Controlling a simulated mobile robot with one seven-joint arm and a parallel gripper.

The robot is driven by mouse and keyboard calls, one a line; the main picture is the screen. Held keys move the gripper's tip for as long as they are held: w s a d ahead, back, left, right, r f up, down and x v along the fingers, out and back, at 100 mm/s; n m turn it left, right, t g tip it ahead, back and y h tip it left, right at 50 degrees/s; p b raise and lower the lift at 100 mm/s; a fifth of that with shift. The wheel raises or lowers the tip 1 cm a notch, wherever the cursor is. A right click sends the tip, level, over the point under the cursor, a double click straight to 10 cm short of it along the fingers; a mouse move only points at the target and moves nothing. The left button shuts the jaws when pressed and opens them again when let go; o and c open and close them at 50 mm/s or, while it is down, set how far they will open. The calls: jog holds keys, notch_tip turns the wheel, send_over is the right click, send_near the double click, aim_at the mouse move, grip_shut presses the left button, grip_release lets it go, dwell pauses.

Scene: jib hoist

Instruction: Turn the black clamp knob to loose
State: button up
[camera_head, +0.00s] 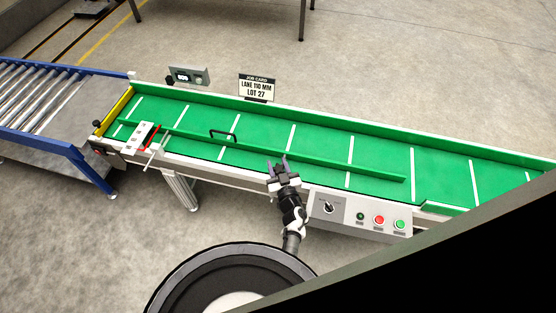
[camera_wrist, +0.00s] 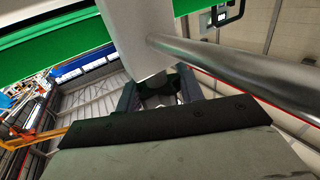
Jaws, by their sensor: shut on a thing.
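The black clamp knob (camera_wrist: 158,90) shows in the wrist view as a dark, mostly hidden shape under a pale block (camera_wrist: 140,38). A metal rod (camera_wrist: 230,70) runs from that block to the right. My gripper (camera_wrist: 160,98) has a finger on each side of the knob and is shut on it. In the head view my gripper (camera_head: 278,167) is at the near edge of the green conveyor (camera_head: 320,150), beside the long green guide rail (camera_head: 330,169). The knob is hidden behind my gripper there, and its turn position cannot be read.
A control box (camera_head: 360,213) with a switch and several buttons is just right of my gripper. A white bracket with a red lever (camera_head: 152,138) is at the belt's left end. A black handle (camera_head: 222,136) stands on the rail. A job card (camera_head: 257,87) stands behind.

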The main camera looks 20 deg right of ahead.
jog(key=shift+n+y+p, duration=0.4)
jog(key=shift+y+p, duration=0.2)
jog(key=o, duration=1)
